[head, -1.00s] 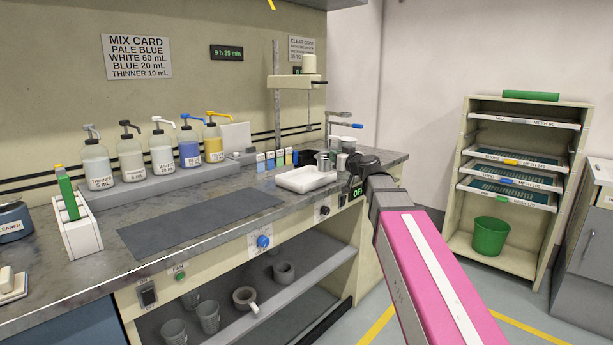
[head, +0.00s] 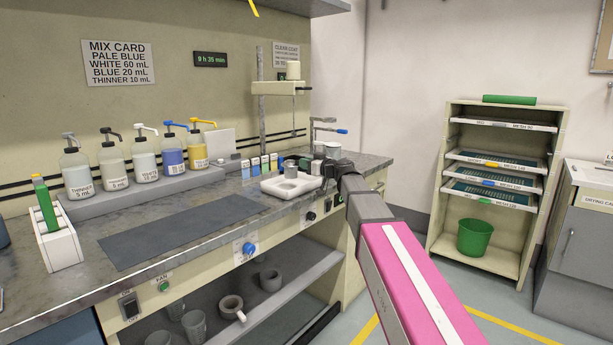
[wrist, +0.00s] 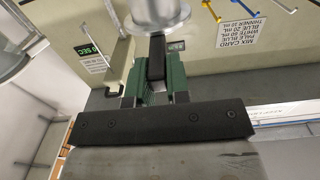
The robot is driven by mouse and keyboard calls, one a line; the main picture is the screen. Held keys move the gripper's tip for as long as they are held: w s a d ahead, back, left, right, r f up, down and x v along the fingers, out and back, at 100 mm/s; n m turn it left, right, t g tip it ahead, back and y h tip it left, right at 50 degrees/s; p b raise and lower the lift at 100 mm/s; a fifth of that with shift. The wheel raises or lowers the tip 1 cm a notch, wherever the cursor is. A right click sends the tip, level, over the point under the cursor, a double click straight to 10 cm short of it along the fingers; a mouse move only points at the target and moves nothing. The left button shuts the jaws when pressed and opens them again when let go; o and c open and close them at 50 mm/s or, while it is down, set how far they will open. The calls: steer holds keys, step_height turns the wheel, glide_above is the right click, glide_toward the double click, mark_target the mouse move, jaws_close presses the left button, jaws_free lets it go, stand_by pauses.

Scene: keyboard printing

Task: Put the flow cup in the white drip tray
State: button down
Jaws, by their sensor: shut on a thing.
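The flow cup (head: 291,168) is a small grey metal cup, seen over the white drip tray (head: 276,188) on the bench. In the wrist view the cup (wrist: 158,12) shows at the top edge, partly cut off, with a dark handle (wrist: 157,55) pointing toward me. My gripper (wrist: 156,80) is shut on that handle with its green fingers. In the head view my gripper (head: 327,172) is just right of the cup and partly hidden by my arm. I cannot tell whether the cup's bottom touches the tray.
Small colored-label bottles (head: 264,165) stand behind the tray. A stand (head: 262,100) with a tall rod rises behind it. Pump bottles (head: 145,160) line a raised shelf at left. A dark mat (head: 180,232) lies clear on the bench front.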

steer(key=shift+w+f, duration=0.2)
steer(key=shift+f, duration=0.6)
steer(key=shift+w+f, duration=0.25)
steer(key=shift+f, duration=0.55)
steer(key=shift+w+f, duration=0.2)
steer(key=shift+f, duration=0.6)
steer(key=shift+f, duration=0.1)
steer(key=c, duration=1.1)
jaws_free()
